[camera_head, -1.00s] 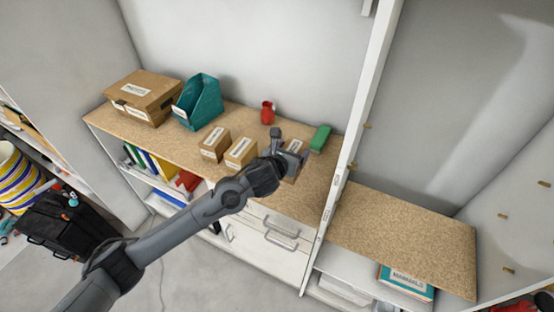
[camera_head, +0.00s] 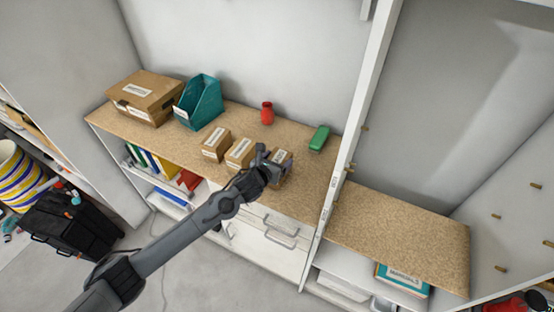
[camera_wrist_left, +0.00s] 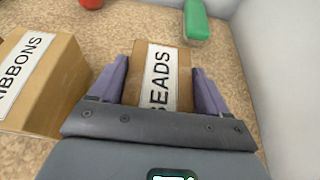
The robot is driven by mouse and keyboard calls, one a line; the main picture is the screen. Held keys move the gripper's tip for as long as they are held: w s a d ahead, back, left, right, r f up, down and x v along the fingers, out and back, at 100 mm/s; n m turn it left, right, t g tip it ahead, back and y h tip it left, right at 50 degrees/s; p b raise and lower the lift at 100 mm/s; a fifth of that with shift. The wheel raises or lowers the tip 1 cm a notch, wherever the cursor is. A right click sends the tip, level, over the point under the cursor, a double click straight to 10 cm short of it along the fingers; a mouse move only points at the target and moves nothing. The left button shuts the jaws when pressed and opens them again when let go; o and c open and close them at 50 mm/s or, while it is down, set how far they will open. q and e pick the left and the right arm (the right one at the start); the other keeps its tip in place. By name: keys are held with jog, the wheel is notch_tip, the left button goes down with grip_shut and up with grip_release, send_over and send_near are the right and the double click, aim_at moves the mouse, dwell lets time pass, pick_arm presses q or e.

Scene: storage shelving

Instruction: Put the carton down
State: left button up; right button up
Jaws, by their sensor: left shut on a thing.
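The carton (camera_wrist_left: 160,68), labelled BEADS, is a small brown box with a white label. It sits between the two fingers of my left gripper (camera_wrist_left: 160,85) in the left wrist view, and the gripper is shut on it. In the head view the carton (camera_head: 283,157) shows partly behind my left gripper (camera_head: 270,165), over the front part of the wooden shelf top (camera_head: 310,175). I cannot tell whether its underside touches the shelf. My right gripper is not in view.
Two similar cartons stand to the left: a RIBBONS carton (camera_wrist_left: 40,80) and another carton (camera_head: 216,143). A red vase (camera_head: 267,112) and a green object (camera_head: 319,138) stand behind. A white upright panel (camera_head: 350,150) bounds the right side. A teal file holder (camera_head: 200,102) and a large box (camera_head: 145,97) stand far left.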

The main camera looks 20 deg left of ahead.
pick_arm(q)
jog(key=shift+f, duration=0.1)
jog(key=o, duration=0.7)
jog(key=shift+f, duration=0.15)
jog(key=shift+c, duration=0.2)
jog(key=o, duration=0.4)
